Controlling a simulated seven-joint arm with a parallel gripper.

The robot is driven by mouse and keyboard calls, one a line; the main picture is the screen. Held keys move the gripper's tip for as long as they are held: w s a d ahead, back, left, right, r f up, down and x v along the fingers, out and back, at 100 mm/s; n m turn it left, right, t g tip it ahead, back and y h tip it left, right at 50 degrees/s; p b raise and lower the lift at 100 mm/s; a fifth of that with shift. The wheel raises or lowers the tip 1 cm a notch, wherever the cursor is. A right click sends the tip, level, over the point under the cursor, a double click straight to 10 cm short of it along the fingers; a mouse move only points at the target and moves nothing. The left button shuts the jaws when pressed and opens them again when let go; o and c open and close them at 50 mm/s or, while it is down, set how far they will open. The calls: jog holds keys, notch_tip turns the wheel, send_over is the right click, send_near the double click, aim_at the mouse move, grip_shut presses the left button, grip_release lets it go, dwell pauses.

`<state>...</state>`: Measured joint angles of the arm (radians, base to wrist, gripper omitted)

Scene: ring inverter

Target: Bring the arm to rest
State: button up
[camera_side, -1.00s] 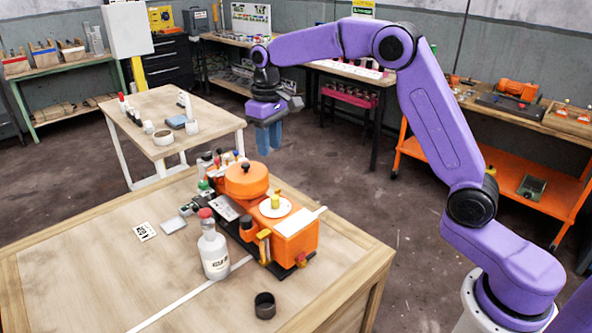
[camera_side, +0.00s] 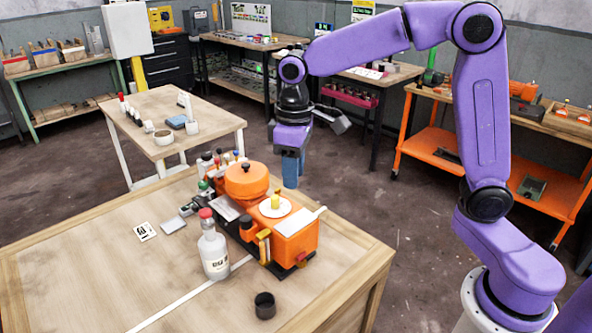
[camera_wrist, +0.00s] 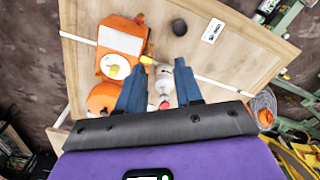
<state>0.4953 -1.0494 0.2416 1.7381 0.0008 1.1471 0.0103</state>
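My gripper (camera_side: 291,170) hangs in the air, pointing down, in the side view. It appears behind and right of the orange machine (camera_side: 296,248), above the level of the bench top. In the wrist view my gripper's two blue fingers (camera_wrist: 160,68) stand apart with nothing held between them. The table and a pale bottle show far below, in the gap. The orange machine (camera_wrist: 123,42) lies to the upper left of the fingers there. My arm is bent up and over from the right of the side view.
The wooden bench (camera_side: 80,275) holds a white bottle (camera_side: 214,254) with a red cap, a dark cup (camera_side: 265,305) and a printed card (camera_side: 145,231). A second table (camera_side: 225,118) stands behind. An orange shelf cart (camera_side: 450,170) is at the right. Floor is open between.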

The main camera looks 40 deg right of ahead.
jog(key=shift+s, duration=0.4)
